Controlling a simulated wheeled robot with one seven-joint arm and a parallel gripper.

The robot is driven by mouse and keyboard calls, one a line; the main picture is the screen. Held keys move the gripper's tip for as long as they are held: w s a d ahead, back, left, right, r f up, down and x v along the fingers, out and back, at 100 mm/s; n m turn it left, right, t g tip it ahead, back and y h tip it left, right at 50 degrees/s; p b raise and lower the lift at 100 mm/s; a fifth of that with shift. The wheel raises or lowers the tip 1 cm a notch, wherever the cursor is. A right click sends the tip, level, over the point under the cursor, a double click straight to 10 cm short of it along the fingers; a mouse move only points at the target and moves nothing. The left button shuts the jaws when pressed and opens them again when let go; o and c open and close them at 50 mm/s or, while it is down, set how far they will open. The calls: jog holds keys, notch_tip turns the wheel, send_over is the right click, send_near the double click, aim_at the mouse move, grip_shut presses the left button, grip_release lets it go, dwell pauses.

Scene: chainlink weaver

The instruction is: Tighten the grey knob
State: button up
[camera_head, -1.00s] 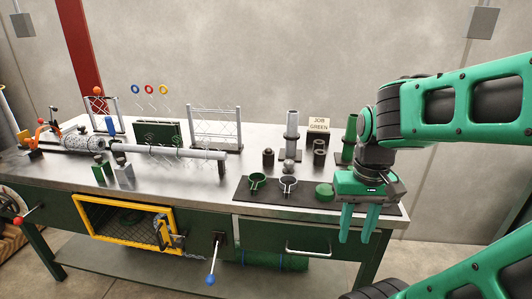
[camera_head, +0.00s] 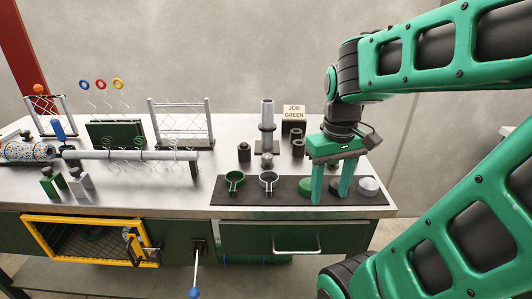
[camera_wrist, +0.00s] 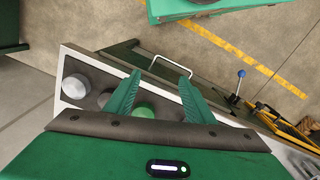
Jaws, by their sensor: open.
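I cannot tell for certain which of these is the task's knob. My gripper (camera_head: 331,197) points down, open and empty, in front of the mat's right part, right of the upright tube. Its fingers also show in the wrist view (camera_wrist: 160,76). The left finger partly hides a green cap (camera_head: 306,186).
Dark cylinders (camera_head: 244,152) stand behind. A horizontal rod (camera_head: 130,154) crosses the bench's left part.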

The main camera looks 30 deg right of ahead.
jog(key=w+d+r+n, duration=0.1)
jog(key=w+r+n, duration=0.1)
jog(key=w+n, duration=0.4)
jog(key=w+d+r+n, duration=0.2)
jog(key=w+n, duration=0.2)
jog(key=w, duration=0.5)
jog(key=n, duration=1.2)
send_over(267, 155)
jog(key=f, duration=0.2)
notch_tip(267, 155, down, 10)
jog(key=shift+s+a+r, duration=0.1)
jog(key=shift+r, duration=0.1)
jog(key=c, duration=1.1)
